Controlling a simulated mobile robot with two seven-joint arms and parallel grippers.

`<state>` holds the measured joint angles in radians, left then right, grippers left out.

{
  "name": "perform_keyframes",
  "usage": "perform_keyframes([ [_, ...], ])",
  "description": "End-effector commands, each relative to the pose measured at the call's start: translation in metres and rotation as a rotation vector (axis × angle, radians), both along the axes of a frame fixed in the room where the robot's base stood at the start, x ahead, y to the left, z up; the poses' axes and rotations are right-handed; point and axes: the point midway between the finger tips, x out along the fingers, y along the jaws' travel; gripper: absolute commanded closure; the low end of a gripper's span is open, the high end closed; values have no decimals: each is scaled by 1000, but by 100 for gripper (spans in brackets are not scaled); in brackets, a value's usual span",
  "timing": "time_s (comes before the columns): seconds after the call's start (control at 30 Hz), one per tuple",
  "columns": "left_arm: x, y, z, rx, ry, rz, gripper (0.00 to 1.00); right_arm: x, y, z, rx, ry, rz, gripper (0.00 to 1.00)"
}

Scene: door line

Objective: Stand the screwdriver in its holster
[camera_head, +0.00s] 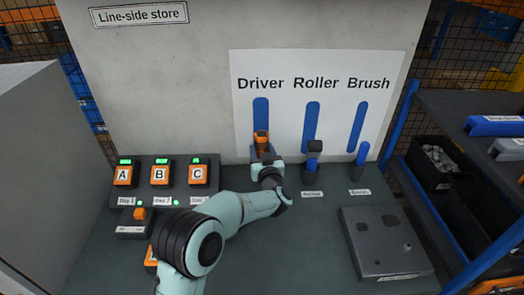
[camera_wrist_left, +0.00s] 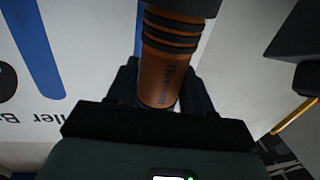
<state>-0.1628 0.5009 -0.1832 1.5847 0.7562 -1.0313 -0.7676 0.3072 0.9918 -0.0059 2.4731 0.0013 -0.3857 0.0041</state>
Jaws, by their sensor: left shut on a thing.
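The screwdriver (camera_head: 261,137) shows as an orange and black handle under the blue Driver strip. My left gripper (camera_head: 264,153) is shut on that handle at the back of the bench. In the left wrist view the orange handle (camera_wrist_left: 165,72) with black rings sits between the two dark fingers (camera_wrist_left: 160,95). The driver's holster and the screwdriver's tip are hidden behind my gripper and arm, so I cannot tell whether the tip is in the holster. My right gripper is not in view.
The roller (camera_head: 313,158) and the blue brush (camera_head: 360,157) stand close to the right of my gripper. A white label board (camera_head: 390,110) is just behind. Charging units (camera_head: 160,172) marked A, B and C are at left. A grey box (camera_head: 385,240) lies at front right.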

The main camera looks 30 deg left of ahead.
Motion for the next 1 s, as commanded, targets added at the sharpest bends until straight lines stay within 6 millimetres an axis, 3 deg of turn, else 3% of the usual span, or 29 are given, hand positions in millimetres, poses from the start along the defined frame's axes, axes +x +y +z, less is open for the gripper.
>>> perform_keyframes([
  [0.17, 0, 0, 3, 2, -7, 1, 100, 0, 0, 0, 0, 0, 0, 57],
  [0.2, 0, 0, 3, 2, -7, 1, 46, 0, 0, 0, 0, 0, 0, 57],
  [0.3, 0, 0, 3, 1, -6, 1, 19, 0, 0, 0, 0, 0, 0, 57],
  [0.67, -4, -3, -1, -1, 2, -1, 19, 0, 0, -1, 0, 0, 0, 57],
  [1.0, -53, -46, 0, -2, -1, -5, 19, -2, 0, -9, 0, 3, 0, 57],
])
